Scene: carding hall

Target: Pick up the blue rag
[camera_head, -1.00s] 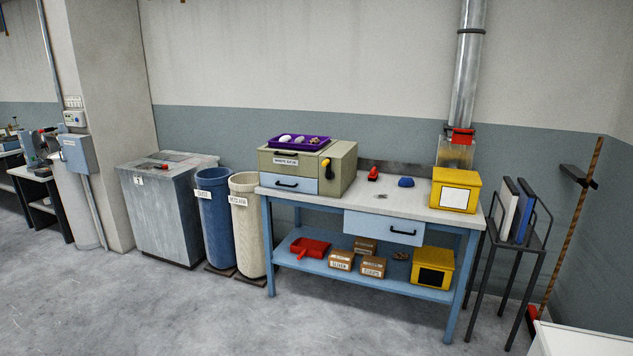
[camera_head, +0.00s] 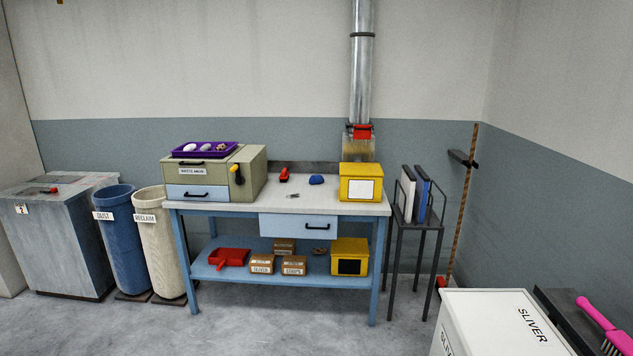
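A small crumpled blue rag (camera_head: 316,180) lies on the light top of the blue-legged workbench (camera_head: 330,207). It sits between a red object (camera_head: 284,174) on its left and a yellow box (camera_head: 361,184) with a white label on its right. My gripper is not in view.
A beige cabinet (camera_head: 258,170) with a purple tray (camera_head: 233,145) stands on the bench's left. Blue (camera_head: 122,232) and cream (camera_head: 163,250) bins stand left of the bench. A folder rack (camera_head: 411,228) and a white "SLIVER" box (camera_head: 490,325) are at right. Floor in front is open.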

